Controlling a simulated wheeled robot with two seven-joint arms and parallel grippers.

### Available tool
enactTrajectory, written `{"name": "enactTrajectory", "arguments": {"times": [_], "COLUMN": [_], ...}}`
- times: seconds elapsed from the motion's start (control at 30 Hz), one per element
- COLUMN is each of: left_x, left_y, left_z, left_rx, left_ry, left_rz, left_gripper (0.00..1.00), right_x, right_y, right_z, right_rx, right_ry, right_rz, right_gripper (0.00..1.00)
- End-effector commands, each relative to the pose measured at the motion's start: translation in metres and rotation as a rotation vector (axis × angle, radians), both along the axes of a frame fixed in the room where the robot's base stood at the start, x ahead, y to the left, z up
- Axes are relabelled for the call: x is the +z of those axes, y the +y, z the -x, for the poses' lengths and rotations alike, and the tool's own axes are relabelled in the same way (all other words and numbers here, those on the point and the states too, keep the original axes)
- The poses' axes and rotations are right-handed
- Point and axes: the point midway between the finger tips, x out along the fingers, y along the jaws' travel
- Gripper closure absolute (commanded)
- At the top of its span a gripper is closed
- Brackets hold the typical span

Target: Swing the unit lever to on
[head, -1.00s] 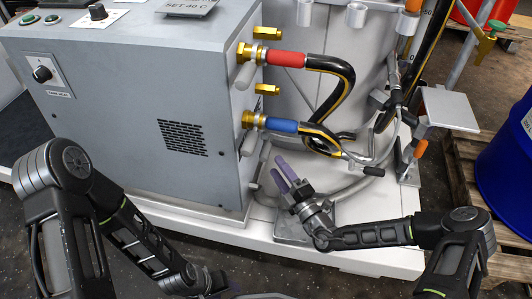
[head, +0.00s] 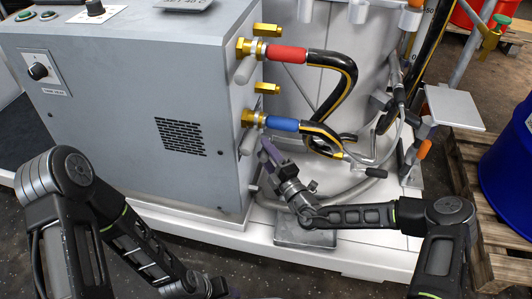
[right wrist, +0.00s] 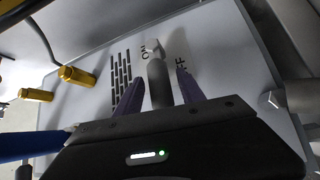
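The grey unit (head: 130,110) stands at the left in the head view. My right gripper (head: 264,150) is at the unit's right side, just below the blue hose end. In the right wrist view my right gripper (right wrist: 157,90) is open, with one purple finger on each side of the lever and gaps showing. In the head view the lever is not clearly seen. My left gripper is mostly cut off at the bottom edge.
A red hose end (head: 287,54) and a blue hose end (head: 282,123) join brass fittings on the unit, close above my right gripper. Black hoses loop to the pale drum (head: 350,85). A blue barrel (head: 507,160) stands on a pallet at right.

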Motion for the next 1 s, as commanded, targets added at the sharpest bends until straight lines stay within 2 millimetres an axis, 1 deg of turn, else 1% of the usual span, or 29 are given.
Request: {"name": "enactTrajectory", "arguments": {"times": [0.03,0.07,0.53,1.0], "left_x": [0.0000,0.0001,0.0000,0.0001], "left_y": [0.0000,0.0000,0.0001,0.0001], "left_z": [0.0000,0.0000,0.0002,0.0001], "left_rx": [0.000,0.000,0.000,0.000], "left_ry": [0.000,0.000,0.001,0.000], "left_rz": [0.000,0.000,0.000,0.000], "left_gripper": [0.51,0.51,0.51,0.51], "right_x": [0.0000,-0.0001,-0.0003,-0.0005], "right_y": [0.0000,-0.0001,-0.0002,-0.0002], "right_z": [0.0001,0.0002,0.0003,0.0004], "right_rx": [0.000,0.000,0.000,0.000], "right_ry": [0.000,0.000,0.000,0.001], "right_rz": [0.000,0.000,0.000,0.000], "right_gripper": [0.59,0.61,1.00,1.00]}}
